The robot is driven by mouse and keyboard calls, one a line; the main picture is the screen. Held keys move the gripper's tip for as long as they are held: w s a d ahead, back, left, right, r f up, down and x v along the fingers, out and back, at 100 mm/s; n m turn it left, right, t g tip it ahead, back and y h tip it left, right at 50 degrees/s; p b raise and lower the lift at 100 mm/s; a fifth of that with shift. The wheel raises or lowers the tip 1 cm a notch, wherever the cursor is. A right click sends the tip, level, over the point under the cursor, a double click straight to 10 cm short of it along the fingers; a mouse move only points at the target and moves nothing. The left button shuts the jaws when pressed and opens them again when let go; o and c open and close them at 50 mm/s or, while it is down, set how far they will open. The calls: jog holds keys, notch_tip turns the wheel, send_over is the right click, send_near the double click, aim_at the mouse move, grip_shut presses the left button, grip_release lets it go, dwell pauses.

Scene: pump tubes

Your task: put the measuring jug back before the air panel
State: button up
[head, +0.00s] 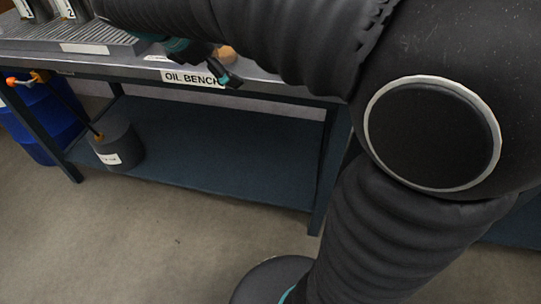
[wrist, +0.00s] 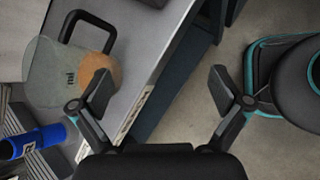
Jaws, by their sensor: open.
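A clear measuring jug (wrist: 45,72) with a black handle (wrist: 72,24) stands on the bench top at the left of the wrist view. My gripper (wrist: 160,90) is open and empty. Its left finger is close to the jug's side in that view, and I cannot tell if they touch. Its right finger is out over the floor beyond the bench edge. In the head view my gripper (head: 207,66) is at the front edge of the oil bench (head: 275,85), and my arm hides much of the bench top. I cannot make out an air panel.
A dark pail (head: 119,146) stands on the lower shelf, a blue drum (head: 45,120) at left.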

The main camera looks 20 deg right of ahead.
jog(key=s+f+m+t+y, duration=0.1)
jog(key=s+f+m+y, duration=0.3)
jog(key=s+m, duration=0.4)
jog(key=s+d+f+m+t+y, duration=0.1)
jog(key=s+f+m+y, duration=0.3)
jog(key=s+f+m, duration=0.3)
jog(key=shift+s+d+f+m, duration=0.25)
jog(key=shift+s+m, duration=0.45)
jog(key=shift+s, duration=0.95)
